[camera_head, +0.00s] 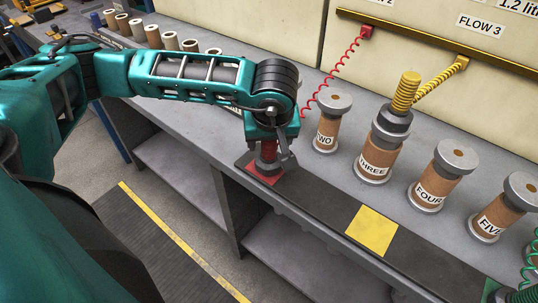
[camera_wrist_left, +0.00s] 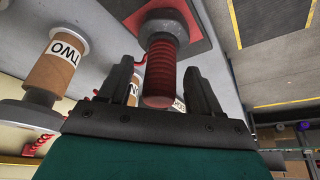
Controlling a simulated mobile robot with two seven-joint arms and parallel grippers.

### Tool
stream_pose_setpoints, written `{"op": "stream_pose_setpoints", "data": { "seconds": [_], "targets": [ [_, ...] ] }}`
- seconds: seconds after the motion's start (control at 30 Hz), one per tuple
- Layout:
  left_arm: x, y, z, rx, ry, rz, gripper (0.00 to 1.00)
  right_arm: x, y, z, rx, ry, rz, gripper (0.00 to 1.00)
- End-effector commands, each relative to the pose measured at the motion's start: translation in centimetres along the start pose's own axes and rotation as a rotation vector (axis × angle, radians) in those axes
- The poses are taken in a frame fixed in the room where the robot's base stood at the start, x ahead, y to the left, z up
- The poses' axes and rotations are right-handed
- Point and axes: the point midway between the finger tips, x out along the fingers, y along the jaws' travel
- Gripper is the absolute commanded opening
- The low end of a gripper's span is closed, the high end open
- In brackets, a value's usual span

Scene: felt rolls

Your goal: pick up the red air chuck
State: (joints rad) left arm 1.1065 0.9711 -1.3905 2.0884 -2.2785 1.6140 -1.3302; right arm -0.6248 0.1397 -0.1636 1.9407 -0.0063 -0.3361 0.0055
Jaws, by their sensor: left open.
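The red air chuck (camera_head: 268,153) stands upright on a red square (camera_head: 262,178) on the dark strip along the bench's front edge. In the left wrist view, its red ribbed grip (camera_wrist_left: 162,75) lies between my two dark fingers, and its dark collar is at the far end by the red square. My left gripper (camera_head: 277,148) points down over the chuck from above. Its fingers are apart in the left wrist view (camera_wrist_left: 160,88), one on each side of the grip, with gaps visible. The gripper partly hides the chuck in the head view. My right gripper is out of view.
A red coiled hose (camera_head: 331,77) runs from the wall panel down behind my left gripper. Spool TWO (camera_head: 328,128) stands close by. Spool THREE (camera_head: 377,152) carries a yellow chuck (camera_head: 405,92). More spools stand to the right. The yellow square (camera_head: 371,230) is bare.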

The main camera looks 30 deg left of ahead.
Motion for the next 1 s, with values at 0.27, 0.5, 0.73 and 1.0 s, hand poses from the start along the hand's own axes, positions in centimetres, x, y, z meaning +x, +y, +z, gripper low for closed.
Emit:
{"op": "stream_pose_setpoints", "data": {
  "seconds": [0.27, 0.5, 0.73, 1.0],
  "targets": [
    [0.77, -0.02, 0.02, 0.001, 0.000, 0.000, 0.64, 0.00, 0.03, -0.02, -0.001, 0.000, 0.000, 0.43],
    [0.73, -0.01, 0.02, 0.000, 0.000, 0.001, 0.44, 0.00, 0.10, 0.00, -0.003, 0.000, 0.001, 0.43],
    [0.71, -0.01, 0.01, 0.000, 0.000, 0.001, 0.22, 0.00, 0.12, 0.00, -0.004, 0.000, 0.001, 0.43],
    [0.70, -0.01, 0.00, 0.000, 0.000, 0.001, 0.00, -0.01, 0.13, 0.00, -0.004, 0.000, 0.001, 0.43]
  ]
}}
